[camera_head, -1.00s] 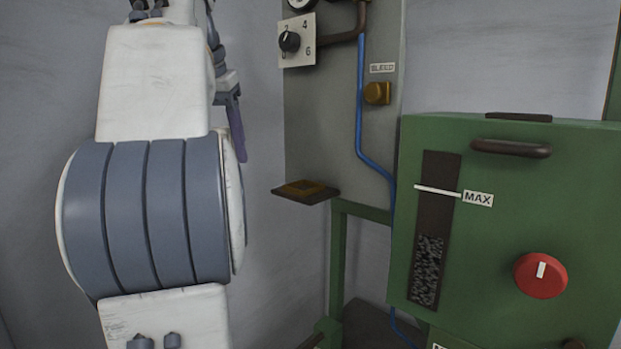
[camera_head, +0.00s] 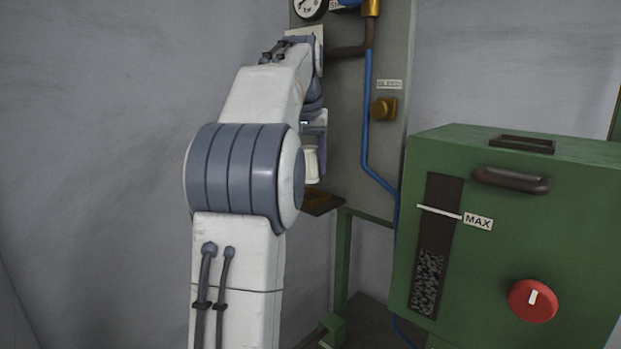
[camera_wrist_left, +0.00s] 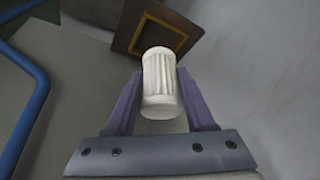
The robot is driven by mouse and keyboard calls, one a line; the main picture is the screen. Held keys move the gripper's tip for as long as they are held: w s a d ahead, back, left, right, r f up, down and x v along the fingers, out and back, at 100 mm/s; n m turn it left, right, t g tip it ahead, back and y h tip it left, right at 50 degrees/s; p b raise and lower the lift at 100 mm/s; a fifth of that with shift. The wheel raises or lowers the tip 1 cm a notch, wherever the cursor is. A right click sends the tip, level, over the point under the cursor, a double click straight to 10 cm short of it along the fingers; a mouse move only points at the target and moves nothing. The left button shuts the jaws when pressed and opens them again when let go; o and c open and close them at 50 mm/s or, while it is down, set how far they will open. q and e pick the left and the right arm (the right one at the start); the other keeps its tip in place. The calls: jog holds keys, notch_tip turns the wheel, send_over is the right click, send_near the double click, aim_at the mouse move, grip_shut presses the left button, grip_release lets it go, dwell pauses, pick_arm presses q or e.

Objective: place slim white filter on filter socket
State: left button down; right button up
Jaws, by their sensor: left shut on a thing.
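The slim white filter (camera_wrist_left: 160,82) is a ribbed white cylinder held between the two purple fingers of my left gripper (camera_wrist_left: 157,90) in the left wrist view. In the head view the filter (camera_head: 311,165) shows just right of my arm, upright, above the filter socket. The filter socket is a dark brown shelf (camera_head: 328,203) with a yellow-brown square on it, partly hidden by my arm. In the left wrist view the socket (camera_wrist_left: 187,37) lies beyond the filter, which overlaps its square outline. I cannot tell whether they touch. My right gripper is not in view.
A grey panel (camera_head: 347,110) carries a gauge (camera_head: 308,5), a blue pipe (camera_head: 366,120) and a brass-coloured knob (camera_head: 383,108). A green cabinet (camera_head: 590,230) with a red dial (camera_head: 532,300) stands at right. A green frame (camera_head: 342,265) stands below the socket.

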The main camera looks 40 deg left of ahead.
aim_at(311, 180)
pick_arm(q)
jog(key=shift+f, duration=0.65)
notch_tip(311, 180, down, 2)
jog(key=shift+w+f+p, duration=0.1)
jog(key=shift+f+p, duration=0.05)
jog(key=shift+p, duration=0.2)
jog(key=shift+f, duration=0.2)
jog(key=shift+f, duration=0.2)
jog(key=shift+c, duration=1.3)
grip_release()
jog(key=shift+r, duration=0.1)
